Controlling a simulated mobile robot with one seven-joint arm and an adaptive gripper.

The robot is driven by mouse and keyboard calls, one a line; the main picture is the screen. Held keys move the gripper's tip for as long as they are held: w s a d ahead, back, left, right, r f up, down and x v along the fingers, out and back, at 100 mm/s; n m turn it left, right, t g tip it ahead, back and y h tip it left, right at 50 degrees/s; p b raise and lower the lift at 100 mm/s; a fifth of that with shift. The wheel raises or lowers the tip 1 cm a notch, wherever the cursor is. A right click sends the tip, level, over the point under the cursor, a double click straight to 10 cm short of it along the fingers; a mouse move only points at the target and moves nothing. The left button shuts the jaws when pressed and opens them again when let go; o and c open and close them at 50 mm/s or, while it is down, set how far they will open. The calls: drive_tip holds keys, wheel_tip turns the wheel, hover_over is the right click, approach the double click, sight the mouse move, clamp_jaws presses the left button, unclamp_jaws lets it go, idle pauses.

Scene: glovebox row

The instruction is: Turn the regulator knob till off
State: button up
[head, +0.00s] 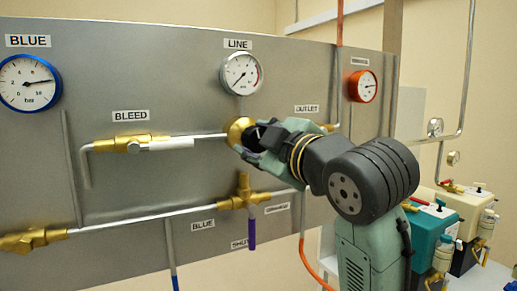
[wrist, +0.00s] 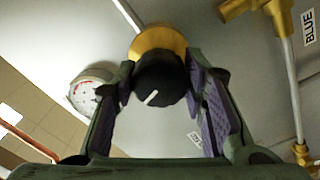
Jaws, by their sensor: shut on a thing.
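The regulator knob (wrist: 157,80) is black with a white pointer line, which points to the lower left in the wrist view. It sits on the front of the round brass regulator body (wrist: 157,40), which also shows in the head view (head: 237,129) below the LINE gauge (head: 241,73). That gauge's needle points to the lower left. My gripper (head: 262,138) is at the knob, its fingers on either side and shut on it. In the head view the fingers hide most of the knob. In the wrist view my gripper (wrist: 160,92) has purple-padded fingers around it.
The BLEED valve (head: 135,146) with its white handle lies left of the regulator. A brass valve with a purple handle (head: 252,227) hangs below. The blue-rimmed gauge (head: 29,83) and orange gauge (head: 362,86) flank it. A teal unit (head: 431,232) stands at the right.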

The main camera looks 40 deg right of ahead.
drive_tip(key=n+b, duration=0.2)
drive_tip(key=n, duration=0.3)
drive_tip(key=shift+f+n, duration=0.1)
drive_tip(key=shift+n, duration=0.2)
drive_tip(key=n+b, duration=0.1)
drive_tip(key=n, duration=0.5)
drive_tip(key=n+b, duration=0.1)
drive_tip(key=n, duration=0.5)
drive_tip(key=shift+n, duration=0.4)
drive_tip(key=n, duration=0.5)
drive_tip(key=shift+b, duration=0.3)
drive_tip(key=shift+n, duration=0.3)
drive_tip(key=o, duration=1.2)
drive_tip(key=shift+c, duration=0.2)
drive_tip(key=shift+s, duration=0.1)
